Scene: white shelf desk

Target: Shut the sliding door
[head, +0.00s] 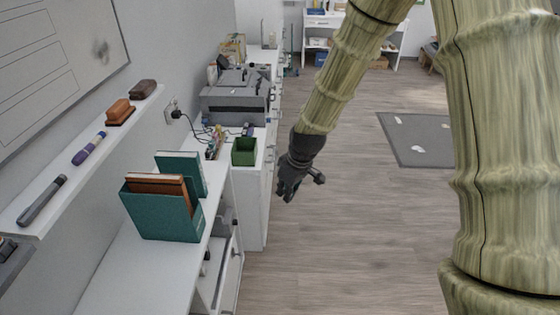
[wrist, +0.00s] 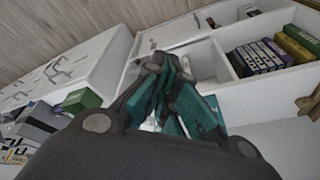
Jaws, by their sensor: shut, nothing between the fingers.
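My gripper (head: 288,188) is dark and hangs at the end of my arm, right of the white shelf desk (head: 130,272) in the head view. In the wrist view my gripper (wrist: 166,70) is shut and empty, its fingers pointing toward an open-fronted white shelf unit (wrist: 265,104). Teal folders or books (wrist: 197,112) show behind and beside the fingers. I cannot clearly tell which white panel is the sliding door; part of the desk front is hidden by the gripper in the wrist view. No contact with the desk is visible.
A teal holder with books (head: 158,218) stands on the desk. Beyond it are a green box (head: 244,152) and a grey printer (head: 236,104) on white cabinets. A wall ledge (head: 90,160) holds markers and erasers. Wooden floor (head: 350,230) right of the desk is clear.

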